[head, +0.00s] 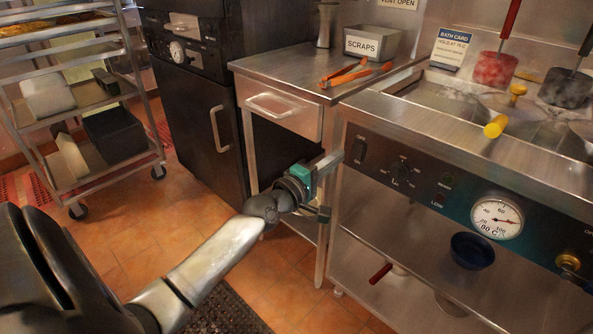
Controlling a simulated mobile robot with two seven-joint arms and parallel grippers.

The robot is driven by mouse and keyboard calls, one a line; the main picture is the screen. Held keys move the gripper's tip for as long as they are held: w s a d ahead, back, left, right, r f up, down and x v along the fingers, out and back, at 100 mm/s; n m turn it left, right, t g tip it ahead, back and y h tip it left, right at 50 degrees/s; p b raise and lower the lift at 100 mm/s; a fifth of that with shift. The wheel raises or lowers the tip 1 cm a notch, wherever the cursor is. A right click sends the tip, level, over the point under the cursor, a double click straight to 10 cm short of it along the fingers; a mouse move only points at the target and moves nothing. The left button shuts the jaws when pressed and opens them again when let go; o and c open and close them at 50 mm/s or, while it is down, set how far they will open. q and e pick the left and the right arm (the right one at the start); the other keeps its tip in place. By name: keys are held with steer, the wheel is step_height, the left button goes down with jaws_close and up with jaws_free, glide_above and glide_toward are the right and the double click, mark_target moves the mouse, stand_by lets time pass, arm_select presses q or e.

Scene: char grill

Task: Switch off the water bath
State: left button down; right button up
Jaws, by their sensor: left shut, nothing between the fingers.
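The water bath (440,118) is the steel counter unit on the right, with a dark control panel (380,150) along its front. A black rocker switch (361,150) sits at the panel's left end. To its right are a knob (400,172), small lamps (446,181) and a round temperature dial (497,217). My left gripper (339,158) is shut and empty. Its fingertips are just left of the switch in the picture; I cannot tell whether they touch the panel. The switch's position is too small to read. My right gripper is out of view.
A steel side table (297,75) holds orange tongs (357,73) and a scraps bin (373,43). A blue bowl (472,251) stands on the shelf below the bath. A brass valve (569,262) is at lower right.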

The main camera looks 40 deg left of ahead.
arm_select(q)
steer(key=s+p, duration=0.1)
steer(key=s, duration=0.7)
steer(key=shift+a+r+p, duration=0.25)
steer(key=shift+r+p, duration=0.05)
steer(key=shift+r, duration=0.1)
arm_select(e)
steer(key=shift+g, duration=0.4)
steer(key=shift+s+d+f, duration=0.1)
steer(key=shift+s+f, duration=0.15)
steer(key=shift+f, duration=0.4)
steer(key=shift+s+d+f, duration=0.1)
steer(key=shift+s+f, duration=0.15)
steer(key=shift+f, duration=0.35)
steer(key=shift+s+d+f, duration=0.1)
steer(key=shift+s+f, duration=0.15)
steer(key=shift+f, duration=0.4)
arm_select(q)
steer(key=shift+s+f, duration=0.1)
